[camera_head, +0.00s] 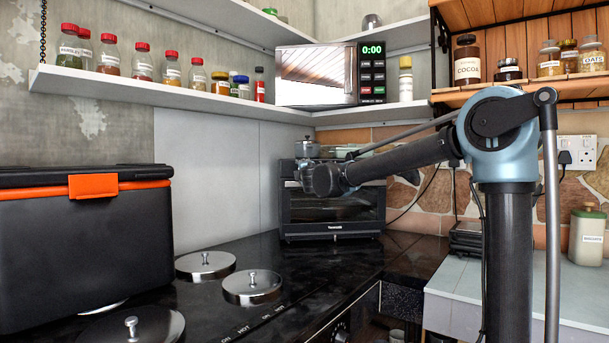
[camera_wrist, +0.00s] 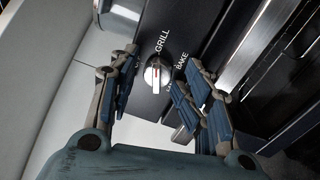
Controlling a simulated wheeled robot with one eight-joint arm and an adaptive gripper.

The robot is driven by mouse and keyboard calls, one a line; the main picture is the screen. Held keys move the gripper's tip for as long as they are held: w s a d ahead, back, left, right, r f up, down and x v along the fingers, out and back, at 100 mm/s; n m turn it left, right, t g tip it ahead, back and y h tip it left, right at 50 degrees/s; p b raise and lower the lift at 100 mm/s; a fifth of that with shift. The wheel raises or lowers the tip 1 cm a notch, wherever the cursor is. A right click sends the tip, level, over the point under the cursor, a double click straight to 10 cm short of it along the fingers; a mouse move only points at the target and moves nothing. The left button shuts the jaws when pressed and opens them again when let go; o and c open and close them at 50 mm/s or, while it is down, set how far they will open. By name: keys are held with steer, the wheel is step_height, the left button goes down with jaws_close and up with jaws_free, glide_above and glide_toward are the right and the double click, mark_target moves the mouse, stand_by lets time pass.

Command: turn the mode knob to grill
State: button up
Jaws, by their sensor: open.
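The mode knob (camera_wrist: 153,75) is a small silver knob on the dark oven panel in the wrist view. The word GRILL stands just above it and BAKE to its right; other lettering is partly hidden.
A black hob with round metal lids (camera_head: 252,287) fills the counter before the oven. A black cool box (camera_head: 85,240) with an orange latch stands at left. A microwave (camera_head: 316,75) and spice jars sit on the shelf above. A silver pot (camera_head: 307,148) tops the oven.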

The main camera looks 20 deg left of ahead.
steer(key=v, duration=0.8)
stand_by(0.4)
stand_by(0.4)
